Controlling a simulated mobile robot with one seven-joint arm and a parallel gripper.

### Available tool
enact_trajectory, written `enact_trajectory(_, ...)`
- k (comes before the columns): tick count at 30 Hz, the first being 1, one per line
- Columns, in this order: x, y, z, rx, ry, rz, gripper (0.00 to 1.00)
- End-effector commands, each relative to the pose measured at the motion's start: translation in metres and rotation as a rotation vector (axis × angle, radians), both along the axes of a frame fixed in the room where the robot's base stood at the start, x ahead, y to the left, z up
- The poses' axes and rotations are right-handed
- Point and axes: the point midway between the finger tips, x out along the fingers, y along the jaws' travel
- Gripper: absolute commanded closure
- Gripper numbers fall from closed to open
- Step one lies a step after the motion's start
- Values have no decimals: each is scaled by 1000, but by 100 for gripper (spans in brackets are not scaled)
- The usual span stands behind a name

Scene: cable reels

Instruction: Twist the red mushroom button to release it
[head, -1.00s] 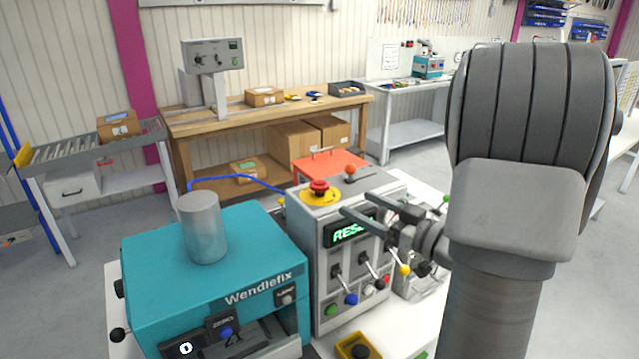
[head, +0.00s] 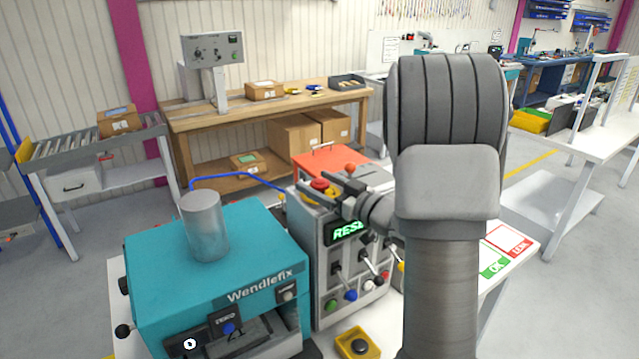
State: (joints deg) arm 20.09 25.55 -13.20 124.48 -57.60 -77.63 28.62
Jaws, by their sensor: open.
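The red mushroom button (head: 319,184) sits on a yellow disc on top of the grey control box (head: 311,258), near its left edge. My gripper (head: 318,190) is open, its fingers pointing left over the box top. The fingertips are at the button in the picture, one finger appearing behind it and the other in front. I cannot tell whether they touch it. The front finger hides part of the yellow disc. The display (head: 347,230) on the box front shows green letters, partly hidden by my gripper.
A teal machine (head: 215,270) with a grey cylinder stands directly left of the box. A lever with an orange knob (head: 350,168) rises from the box top behind my gripper. An orange-red case (head: 330,160) lies behind.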

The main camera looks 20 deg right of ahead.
Motion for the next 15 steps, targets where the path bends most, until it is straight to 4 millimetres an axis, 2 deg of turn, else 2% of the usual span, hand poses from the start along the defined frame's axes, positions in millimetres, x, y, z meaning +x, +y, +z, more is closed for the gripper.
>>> enact_trajectory(1, 0, 0, 0, 0, 0, 0, 21)
enact_trajectory(12, 0, 0, 0, 0, 0, 0, 88)
enact_trajectory(14, 0, 0, 0, 0, 0, 0, 98)
enact_trajectory(15, 0, 0, 0, 0, 0, 0, 100)
